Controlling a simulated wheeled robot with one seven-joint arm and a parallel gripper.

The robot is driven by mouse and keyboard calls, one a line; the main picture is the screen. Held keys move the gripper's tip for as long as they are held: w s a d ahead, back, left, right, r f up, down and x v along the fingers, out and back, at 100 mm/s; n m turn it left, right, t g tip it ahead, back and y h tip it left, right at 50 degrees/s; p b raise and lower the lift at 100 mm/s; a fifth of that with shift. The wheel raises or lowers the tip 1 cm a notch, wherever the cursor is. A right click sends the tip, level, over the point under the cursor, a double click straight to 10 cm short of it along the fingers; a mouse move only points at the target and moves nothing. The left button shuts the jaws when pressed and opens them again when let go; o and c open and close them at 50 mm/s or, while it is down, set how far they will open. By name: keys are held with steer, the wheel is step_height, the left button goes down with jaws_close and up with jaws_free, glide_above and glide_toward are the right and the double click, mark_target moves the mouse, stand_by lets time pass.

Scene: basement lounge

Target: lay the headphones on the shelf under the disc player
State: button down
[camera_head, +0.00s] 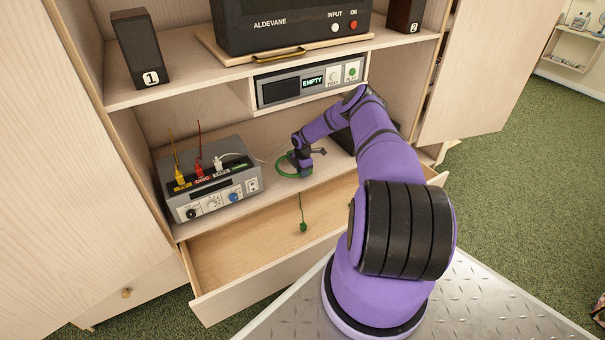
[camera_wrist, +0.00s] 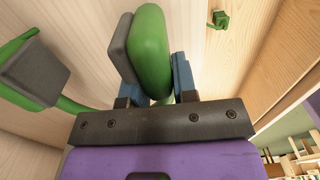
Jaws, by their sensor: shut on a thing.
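The green headphones (camera_head: 284,172) with grey pads are at the lower shelf (camera_head: 265,199), under the disc player (camera_head: 310,83), whose display reads EMPTY. My gripper (camera_head: 303,171) points down and is shut on one ear cup. In the wrist view the blue fingers of my gripper (camera_wrist: 157,75) stand on both sides of that cup of the headphones (camera_wrist: 150,50); the other grey cup shows at left on the green band. Whether the headphones touch the shelf, I cannot tell. A green plug (camera_head: 303,227) hangs on a cord at the shelf's front; it also shows in the wrist view (camera_wrist: 218,19).
A grey amplifier (camera_head: 210,180) with yellow, red and white plugs stands left on the lower shelf. An open, empty-looking drawer (camera_head: 245,265) juts out below. A dark object (camera_head: 345,140) is behind my arm. Speakers and a large dark unit (camera_head: 290,22) stand above.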

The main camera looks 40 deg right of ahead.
steer(key=shift+f, duration=0.45)
steer(key=shift+f, duration=0.15)
steer(key=c, duration=0.9)
jaws_free()
